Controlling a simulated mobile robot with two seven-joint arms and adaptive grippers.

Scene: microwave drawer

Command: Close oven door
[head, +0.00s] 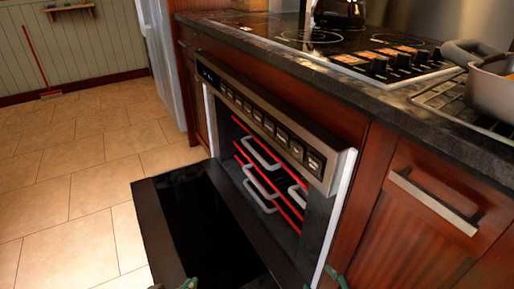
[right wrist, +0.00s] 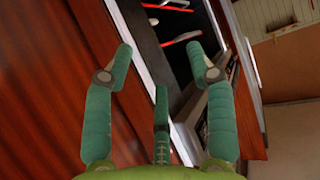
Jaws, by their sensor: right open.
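The oven (head: 270,130) is built into the wooden cabinet below the counter. Its door (head: 205,225) is dropped wide open, with a dark glass inner face, and lies low in front of the oven. My left gripper (head: 173,286) shows only as small green tips at the bottom edge, over the door's near part; its opening cannot be told. My right gripper (head: 321,283) shows at the bottom edge near the oven's right side. In the right wrist view its green fingers (right wrist: 161,62) are spread and empty, with the oven interior (right wrist: 180,45) beyond them.
Red-edged racks with pale handles (head: 262,175) sit inside the oven. A drawer with a metal handle (head: 435,200) is at the right. Tiled floor (head: 75,150) is free at the left.

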